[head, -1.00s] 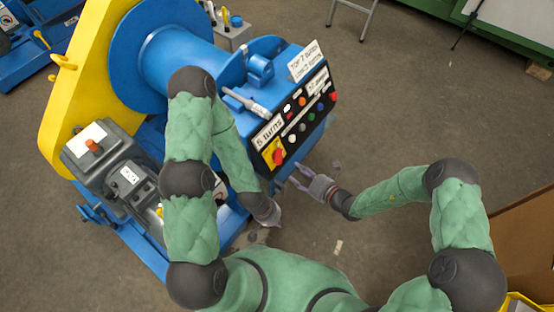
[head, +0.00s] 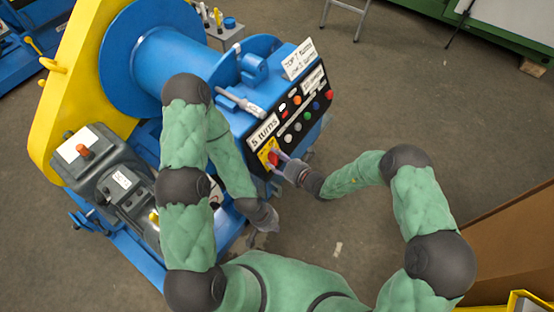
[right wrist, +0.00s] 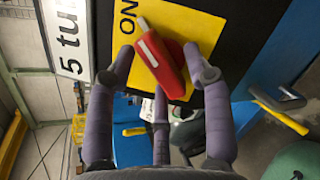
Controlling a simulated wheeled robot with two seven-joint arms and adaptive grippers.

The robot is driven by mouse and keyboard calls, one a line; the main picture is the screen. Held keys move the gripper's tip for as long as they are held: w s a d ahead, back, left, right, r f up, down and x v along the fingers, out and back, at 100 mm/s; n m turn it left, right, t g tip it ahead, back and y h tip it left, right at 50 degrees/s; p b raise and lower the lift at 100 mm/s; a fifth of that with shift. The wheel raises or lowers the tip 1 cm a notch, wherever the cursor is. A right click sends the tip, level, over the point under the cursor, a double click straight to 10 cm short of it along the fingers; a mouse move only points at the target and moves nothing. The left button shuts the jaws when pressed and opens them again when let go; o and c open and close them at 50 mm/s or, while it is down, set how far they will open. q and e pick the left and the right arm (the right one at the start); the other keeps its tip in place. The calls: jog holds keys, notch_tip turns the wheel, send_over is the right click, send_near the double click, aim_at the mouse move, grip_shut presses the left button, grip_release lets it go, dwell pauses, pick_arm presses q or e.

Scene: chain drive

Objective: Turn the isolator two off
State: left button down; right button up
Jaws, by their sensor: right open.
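The isolator is a red rotary handle (right wrist: 166,64) on a yellow plate (right wrist: 203,30) marked ON, on the black panel of the blue machine. In the head view the yellow plate (head: 266,147) sits under the "5 turns" label, and the handle is mostly hidden by my right gripper. My right gripper (head: 282,157) is at the handle. In the right wrist view its purple fingers (right wrist: 160,75) are spread open around the red handle; I cannot tell whether they touch it. My left gripper (head: 263,228) hangs low beside the machine, its fingers too small to judge.
The panel (head: 300,112) carries several coloured buttons right of the isolator. A grey handle (head: 240,102) lies on the blue machine above it. A grey motor box (head: 110,175) and yellow guard (head: 62,110) are at left. Open floor (head: 400,100) lies to the right.

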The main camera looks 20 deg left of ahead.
grip_shut()
jog(key=shift+n, duration=0.4)
jog(key=n, duration=0.2)
jog(key=n+b, duration=0.1)
jog(key=n, duration=0.1)
jog(key=shift+d+f+g+y, duration=0.1)
jog(key=shift+f+g+y, duration=0.1)
jog(key=shift+g+y, duration=0.15)
jog(key=n+g+b, duration=0.1)
jog(key=n, duration=0.4)
jog(key=shift+w+d+f+y, duration=0.1)
jog(key=shift+y, duration=0.25)
jog(key=n+b, duration=0.1)
jog(key=n, duration=0.1)
jog(key=n+g, duration=0.1)
jog(key=n, duration=0.2)
jog(key=shift+w+f+g+b, duration=0.1)
jog(key=shift+g+b, duration=0.15)
jog(key=shift+b, duration=0.1)
jog(key=shift+w+d+n+g+b, duration=0.1)
jog(key=shift+n+g+b, duration=0.25)
jog(key=shift+n, duration=1)
jog(key=shift+n+g+b, duration=0.15)
jog(key=shift+n+b, duration=0.4)
jog(key=shift+n, duration=0.8)
